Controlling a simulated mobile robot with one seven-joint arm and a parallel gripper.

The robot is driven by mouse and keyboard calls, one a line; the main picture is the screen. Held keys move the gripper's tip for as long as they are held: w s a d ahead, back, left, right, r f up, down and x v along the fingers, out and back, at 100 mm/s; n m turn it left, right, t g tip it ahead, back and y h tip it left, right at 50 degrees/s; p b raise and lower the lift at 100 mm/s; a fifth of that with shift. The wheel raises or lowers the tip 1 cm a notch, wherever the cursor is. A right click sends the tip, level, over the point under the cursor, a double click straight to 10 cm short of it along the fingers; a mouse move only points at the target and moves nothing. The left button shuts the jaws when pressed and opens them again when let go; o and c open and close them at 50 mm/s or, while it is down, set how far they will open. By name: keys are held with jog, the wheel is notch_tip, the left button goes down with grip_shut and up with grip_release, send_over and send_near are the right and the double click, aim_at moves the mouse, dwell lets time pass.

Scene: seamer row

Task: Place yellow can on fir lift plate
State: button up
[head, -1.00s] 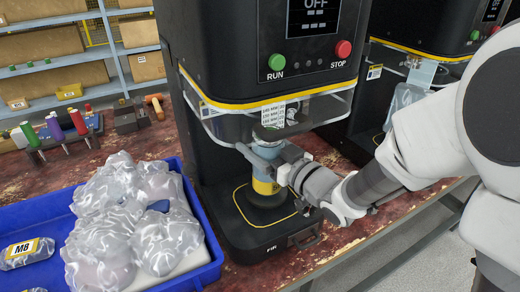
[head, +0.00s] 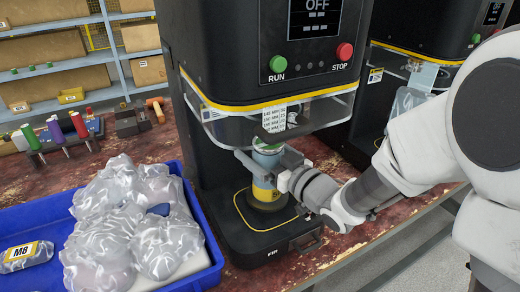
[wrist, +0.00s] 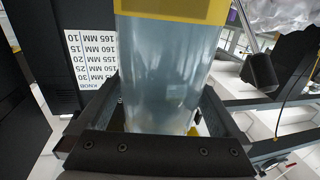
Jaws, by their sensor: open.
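The yellow can (head: 263,190) has a yellow band low down and a grey-blue upper body. In the head view it stands upright on the fir lift plate (head: 244,216), the dark platform with a yellow outline at the foot of the FIR machine, inside that outline. My gripper (head: 261,162) is open, reaching in from the right, with its fingers on either side of the can's upper body. In the wrist view the can (wrist: 163,70) fills the space between the fingers, with its yellow band at the top edge. Whether a finger still touches it, I cannot tell.
The black machine body (head: 245,50) rises behind the can, with a clear guard (head: 335,110) overhead. A blue tray (head: 205,235) of wrapped bags stands at left. A second machine (head: 425,30) is at right.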

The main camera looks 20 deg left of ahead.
jog(key=b+v, duration=0.5)
jog(key=v, duration=0.6)
jog(key=shift+s+d+b, duration=0.2)
jog(key=shift+d+b, duration=0.15)
jog(key=shift+b, duration=0.05)
